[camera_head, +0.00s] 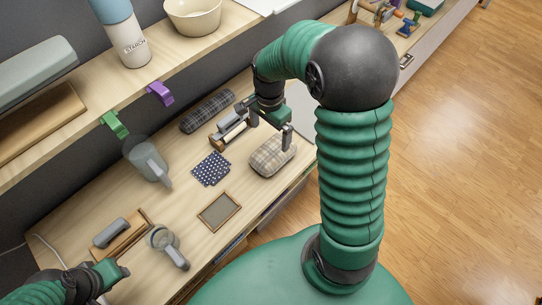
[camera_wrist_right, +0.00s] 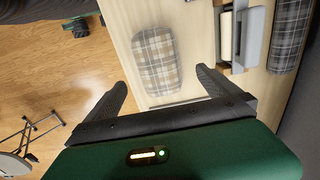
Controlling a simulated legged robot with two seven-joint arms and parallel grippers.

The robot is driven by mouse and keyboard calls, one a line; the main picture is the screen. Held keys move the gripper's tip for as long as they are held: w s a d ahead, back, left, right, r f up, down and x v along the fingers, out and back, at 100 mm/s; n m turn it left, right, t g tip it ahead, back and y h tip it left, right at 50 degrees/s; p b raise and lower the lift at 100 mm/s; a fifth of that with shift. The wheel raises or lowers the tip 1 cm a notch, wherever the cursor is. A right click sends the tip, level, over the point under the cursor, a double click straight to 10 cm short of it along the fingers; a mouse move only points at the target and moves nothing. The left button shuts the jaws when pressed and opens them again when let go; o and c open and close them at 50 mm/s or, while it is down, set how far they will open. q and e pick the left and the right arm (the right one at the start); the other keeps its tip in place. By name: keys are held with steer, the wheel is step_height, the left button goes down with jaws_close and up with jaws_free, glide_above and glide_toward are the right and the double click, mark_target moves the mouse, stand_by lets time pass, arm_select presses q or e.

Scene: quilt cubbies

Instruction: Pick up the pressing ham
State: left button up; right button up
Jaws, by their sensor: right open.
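The pressing ham, a rounded beige plaid cushion (camera_head: 268,160), lies on the wooden worktop near its front edge. In the right wrist view the ham (camera_wrist_right: 156,62) shows ahead of and between my open finger tips. My right gripper (camera_head: 275,125) is open and empty, over the far side of the ham; one finger overlaps its edge in the head view. Whether it touches the ham I cannot tell. My left gripper (camera_head: 112,283) is at the lower left, far from the ham; its jaw opening is unclear.
Beside the ham are a wooden-and-grey tool (camera_head: 231,131), a dark plaid roll (camera_head: 207,110), a dotted blue cloth (camera_head: 211,169) and a framed pad (camera_head: 219,211). A clear jug (camera_head: 149,160) stands further left. A shelf (camera_head: 185,52) runs above the worktop's back.

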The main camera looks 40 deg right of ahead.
mark_target(273, 149)
steer(key=f, duration=0.6)
steer(key=shift+s+a, duration=0.2)
steer(key=shift+a, duration=0.15)
steer(key=f, duration=0.2)
steer(key=d+f, duration=0.1)
steer(key=f, duration=0.1)
steer(key=d+f, duration=0.1)
steer(key=f, duration=0.1)
steer(key=shift+s+d+f+b, duration=0.1)
steer(key=shift+b, duration=0.2)
steer(key=shift+a+f, duration=0.15)
steer(key=shift+a, duration=0.35)
steer(key=shift+c, duration=1.3)
steer(key=shift+d, duration=0.25)
steer(key=c, duration=0.9)
arm_select(q)
steer(key=shift+s+a+f, duration=0.1)
steer(key=shift+s+f, duration=0.05)
steer(key=shift+f, duration=0.25)
arm_select(e)
steer(key=c, duration=0.5)
